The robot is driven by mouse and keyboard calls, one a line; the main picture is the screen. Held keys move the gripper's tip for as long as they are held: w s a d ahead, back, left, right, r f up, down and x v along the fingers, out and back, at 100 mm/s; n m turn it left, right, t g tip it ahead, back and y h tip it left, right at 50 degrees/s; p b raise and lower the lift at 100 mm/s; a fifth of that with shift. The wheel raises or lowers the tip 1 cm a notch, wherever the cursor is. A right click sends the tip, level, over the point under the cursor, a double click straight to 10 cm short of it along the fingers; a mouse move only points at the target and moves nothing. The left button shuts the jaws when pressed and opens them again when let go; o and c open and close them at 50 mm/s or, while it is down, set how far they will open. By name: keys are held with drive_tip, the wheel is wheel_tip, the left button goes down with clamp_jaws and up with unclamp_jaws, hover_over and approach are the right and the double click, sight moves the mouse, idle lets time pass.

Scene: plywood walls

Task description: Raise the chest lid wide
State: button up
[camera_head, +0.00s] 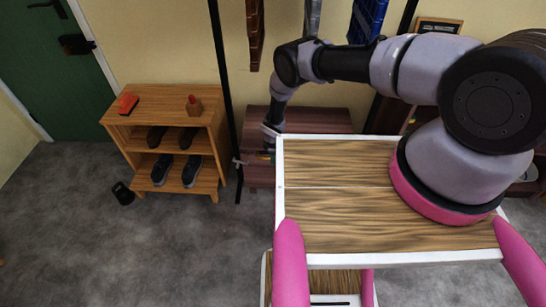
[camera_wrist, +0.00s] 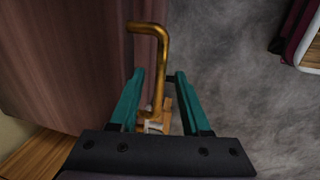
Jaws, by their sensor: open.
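The dark reddish-brown wooden chest (camera_head: 325,120) stands against the back wall; its top looks flat and closed, and my base hides part of it. In the wrist view its wooden surface (camera_wrist: 65,60) fills the left side. A bent brass handle (camera_wrist: 152,40) sticks out beside that surface. My gripper (camera_wrist: 160,75) is open, with one teal finger on each side of the handle's lower part. I cannot tell whether either finger touches it. In the head view my gripper (camera_head: 252,159) is small and partly hidden at the chest's left front.
A dark cup-like object (camera_head: 123,193) lies on the grey floor. Open floor lies at the front left.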

clamp_jaws()
idle(1.5)
